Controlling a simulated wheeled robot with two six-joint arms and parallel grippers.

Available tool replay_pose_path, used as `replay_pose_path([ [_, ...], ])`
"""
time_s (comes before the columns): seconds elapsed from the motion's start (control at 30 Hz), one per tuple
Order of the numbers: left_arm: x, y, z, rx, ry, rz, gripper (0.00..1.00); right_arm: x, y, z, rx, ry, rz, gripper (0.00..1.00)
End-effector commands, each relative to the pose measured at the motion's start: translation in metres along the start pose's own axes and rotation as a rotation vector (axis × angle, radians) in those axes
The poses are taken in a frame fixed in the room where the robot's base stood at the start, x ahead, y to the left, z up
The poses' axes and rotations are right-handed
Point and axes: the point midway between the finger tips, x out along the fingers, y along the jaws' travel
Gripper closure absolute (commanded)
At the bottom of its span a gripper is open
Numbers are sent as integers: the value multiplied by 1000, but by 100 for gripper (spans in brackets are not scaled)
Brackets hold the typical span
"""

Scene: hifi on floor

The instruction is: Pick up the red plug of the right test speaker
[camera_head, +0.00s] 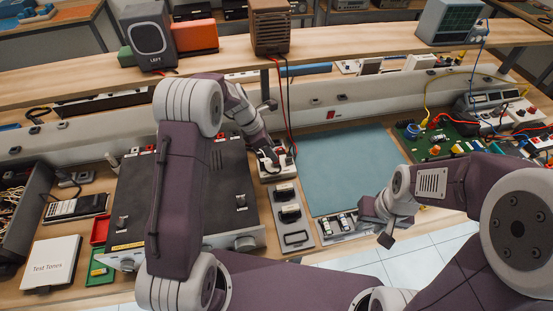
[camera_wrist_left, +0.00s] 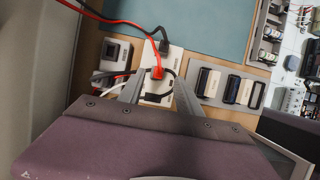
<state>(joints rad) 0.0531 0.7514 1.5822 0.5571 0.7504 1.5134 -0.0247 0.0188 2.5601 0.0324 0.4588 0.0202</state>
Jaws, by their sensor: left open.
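The red plug (camera_wrist_left: 157,72) stands in a pale socket strip (camera_wrist_left: 156,91), with a red cable running up and left from it in the left wrist view. My left gripper (camera_wrist_left: 157,86) is open, with one finger on each side of the plug; I cannot tell whether they touch it. In the head view my left gripper (camera_head: 270,156) is over the socket strip (camera_head: 284,169) and hides most of the plug. The brown right speaker (camera_head: 270,25) stands on the shelf, with red and black cables hanging down. My right gripper (camera_head: 376,222) is at the bench's front edge.
A black plug (camera_wrist_left: 163,45) is just beyond the red one. A grey amplifier (camera_head: 190,190) is left of the strip, and a blue-green mat (camera_head: 350,168) lies clear to its right. A panel with dark handles (camera_head: 289,214) is nearer. A green circuit board (camera_head: 440,140) is at right.

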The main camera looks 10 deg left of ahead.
Motion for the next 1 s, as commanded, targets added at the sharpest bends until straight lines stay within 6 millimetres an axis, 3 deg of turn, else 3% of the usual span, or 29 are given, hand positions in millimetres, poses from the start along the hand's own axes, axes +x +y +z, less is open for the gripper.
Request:
replay_pose_path([
  [0.3,47,2,1,1,1,-3,59,-4,0,0,0,0,0,64],
  [0.57,51,3,1,1,0,1,59,-3,0,0,0,0,0,64],
  [0.7,51,2,1,1,0,0,98,-3,0,0,0,0,0,64],
  [1.0,51,2,1,1,0,0,100,-3,0,0,0,0,0,64],
])
